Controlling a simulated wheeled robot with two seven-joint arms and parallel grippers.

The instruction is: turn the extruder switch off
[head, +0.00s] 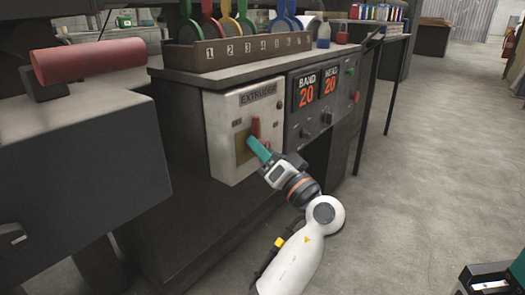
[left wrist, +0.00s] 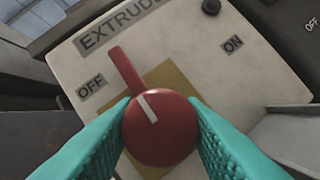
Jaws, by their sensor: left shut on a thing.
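The white extruder box (head: 225,150) carries a red rotary switch (head: 255,127) over a tan plate (head: 243,150). In the left wrist view, the round red knob (left wrist: 160,128) has a lever pointing up and left. The lever lies between the OFF label (left wrist: 91,84) and the ON label (left wrist: 232,44), closer to OFF in angle. My left gripper (head: 252,143) is shut on the knob, with one teal finger (left wrist: 90,145) on each side.
A dark panel with BAND and HEAD displays (head: 318,88), both reading 20, adjoins the box on the right. A numbered rack (head: 240,50) with coloured tools stands above. A red roller (head: 88,61) sits at left. Open floor (head: 430,150) lies at right.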

